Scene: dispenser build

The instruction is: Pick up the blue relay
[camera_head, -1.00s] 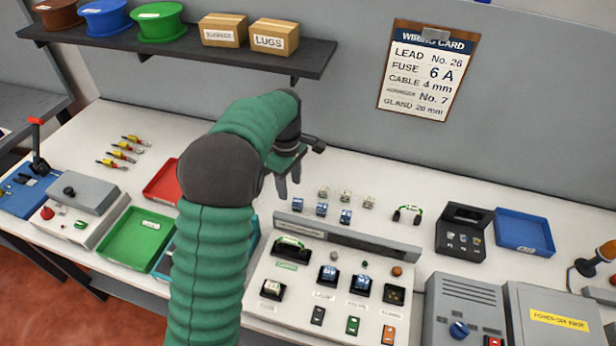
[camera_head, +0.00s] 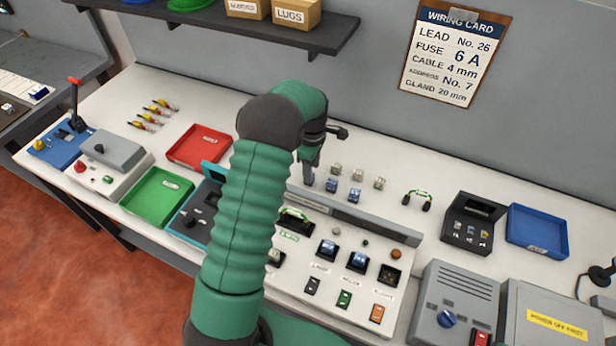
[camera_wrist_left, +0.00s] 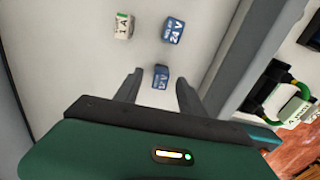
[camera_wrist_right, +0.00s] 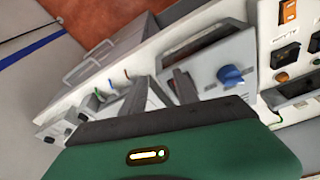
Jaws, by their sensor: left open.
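Loose blue relays stand on the table behind the sloped panel; two show in the head view (camera_head: 331,185) (camera_head: 354,194). In the left wrist view one blue relay (camera_wrist_left: 161,77), its label seemingly 12 V, lies between and beyond my open left fingers. A second blue relay marked 24 V (camera_wrist_left: 172,30) stands farther up. My left gripper (camera_head: 309,180) points down over the left end of the row and hides what is behind it. The left wrist view shows it empty (camera_wrist_left: 158,88). My right gripper (camera_wrist_right: 160,82) shows only in its wrist view, open and empty.
Pale clear fuses (camera_head: 358,175) stand behind the blue row; one reads 1 A (camera_wrist_left: 124,25). The panel's raised grey back edge (camera_head: 375,222) is close in front. Two blue parts (camera_head: 327,249) (camera_head: 358,260) sit in the panel.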

